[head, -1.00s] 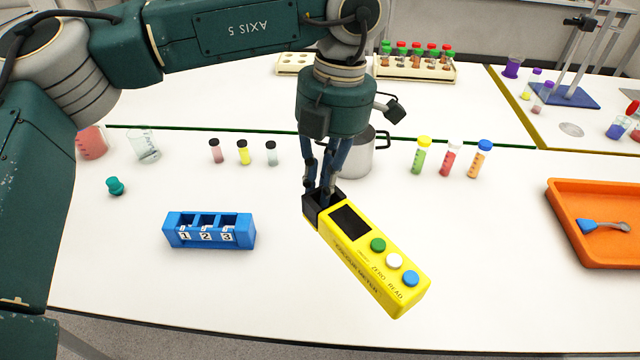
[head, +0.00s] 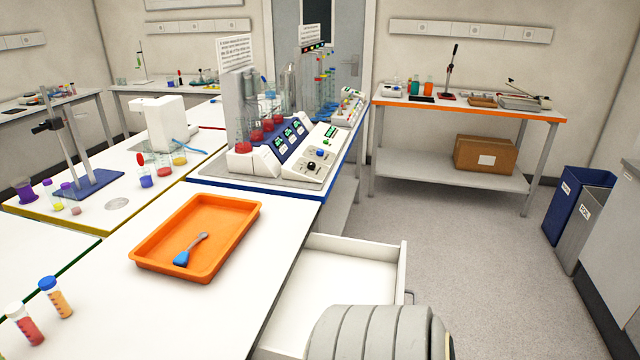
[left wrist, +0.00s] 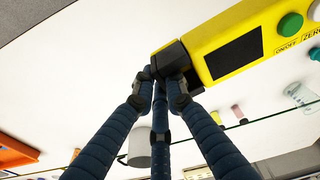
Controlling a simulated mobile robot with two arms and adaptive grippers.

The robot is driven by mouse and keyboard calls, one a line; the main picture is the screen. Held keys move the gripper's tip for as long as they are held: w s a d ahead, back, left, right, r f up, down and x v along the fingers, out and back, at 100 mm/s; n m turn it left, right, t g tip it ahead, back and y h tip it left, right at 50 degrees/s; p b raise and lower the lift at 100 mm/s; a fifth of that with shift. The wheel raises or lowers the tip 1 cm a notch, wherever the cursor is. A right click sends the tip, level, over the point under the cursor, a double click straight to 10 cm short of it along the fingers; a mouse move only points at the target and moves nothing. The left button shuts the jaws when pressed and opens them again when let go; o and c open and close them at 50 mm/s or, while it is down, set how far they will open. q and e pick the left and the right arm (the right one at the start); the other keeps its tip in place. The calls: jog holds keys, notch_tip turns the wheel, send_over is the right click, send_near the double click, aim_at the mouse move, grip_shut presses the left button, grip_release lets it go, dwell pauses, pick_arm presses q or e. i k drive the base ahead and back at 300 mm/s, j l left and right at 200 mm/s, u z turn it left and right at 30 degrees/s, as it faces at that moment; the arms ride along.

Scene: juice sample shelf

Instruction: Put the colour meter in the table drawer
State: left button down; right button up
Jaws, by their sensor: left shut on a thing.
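The yellow colour meter (left wrist: 248,38) is in the left wrist view at the upper right, with its dark screen and a green button showing. My left gripper (left wrist: 168,78) is shut on the dark end of the meter and holds it over the white table. The white table drawer (head: 354,244) stands open and looks empty in the head view, at the table's right side. Part of its near end is hidden by a grey rounded part of my own body. Neither gripper shows in the head view. My right gripper is out of view.
An orange tray (head: 250,205) with a blue-handled tool (head: 190,250) lies on the table left of the drawer. Two capped sample tubes stand at lower left. A blue-edged bench (head: 260,190) with instruments is behind. The floor right of the drawer is clear.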

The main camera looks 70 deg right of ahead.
aim_at(313, 300)
jog(key=z, duration=0.4)
jog(key=l+z, duration=0.15)
jog(key=z, duration=0.65)
jog(key=i+l, duration=0.25)
jog(key=i+l+z, duration=0.1)
jog(key=i+l, duration=0.15)
jog(key=l, duration=0.2)
